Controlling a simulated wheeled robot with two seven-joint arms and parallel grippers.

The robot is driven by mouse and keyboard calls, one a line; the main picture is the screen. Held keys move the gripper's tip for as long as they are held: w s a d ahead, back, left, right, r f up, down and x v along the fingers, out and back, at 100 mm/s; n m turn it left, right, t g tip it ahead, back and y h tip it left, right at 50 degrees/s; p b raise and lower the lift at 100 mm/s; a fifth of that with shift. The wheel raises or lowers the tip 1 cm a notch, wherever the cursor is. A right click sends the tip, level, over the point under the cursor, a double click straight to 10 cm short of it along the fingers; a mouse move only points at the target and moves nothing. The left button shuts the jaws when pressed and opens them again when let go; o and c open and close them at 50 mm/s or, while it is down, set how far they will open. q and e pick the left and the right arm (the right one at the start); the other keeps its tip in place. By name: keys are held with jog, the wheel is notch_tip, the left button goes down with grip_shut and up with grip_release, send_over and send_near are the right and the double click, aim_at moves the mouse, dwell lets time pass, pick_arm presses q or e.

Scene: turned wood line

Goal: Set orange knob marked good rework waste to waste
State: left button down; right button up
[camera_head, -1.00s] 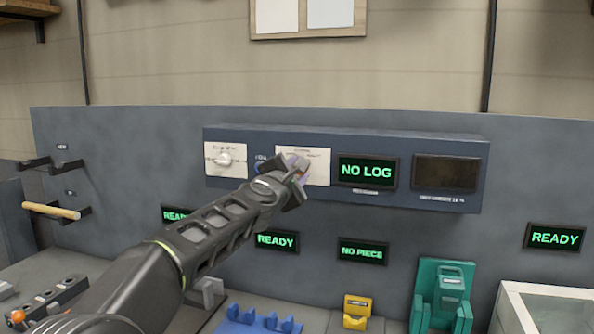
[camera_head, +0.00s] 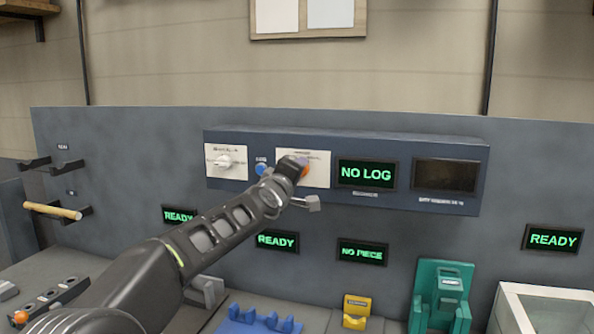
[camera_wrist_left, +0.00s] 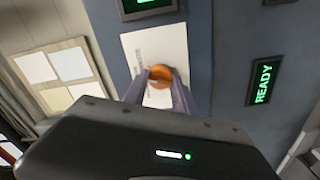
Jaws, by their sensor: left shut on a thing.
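The orange knob (camera_head: 304,172) sits on a white label plate (camera_head: 318,170) on the blue-grey control box. It also shows in the left wrist view (camera_wrist_left: 160,76), between the two fingers. My left gripper (camera_head: 298,170) is at the knob, shut on it. In the left wrist view my left gripper (camera_wrist_left: 161,84) has one finger on each side of the knob. The plate's lettering is too small to read, and the arm hides part of it, so I cannot tell the knob's setting. My right gripper is not in view.
A white knob (camera_head: 223,161) and a blue button (camera_head: 262,169) are left of the orange knob. A "NO LOG" display (camera_head: 366,173) is close on its right. Green and yellow fixtures stand below on the bench.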

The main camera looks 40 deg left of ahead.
pick_arm(q)
jog(key=shift+m+p, duration=0.5)
jog(key=shift+m, duration=1.7)
jog(key=shift+f, duration=0.1)
jog(key=c, duration=1)
grip_release()
jog(key=b+v, duration=0.1)
jog(key=v, duration=0.7)
jog(key=shift+w, duration=0.1)
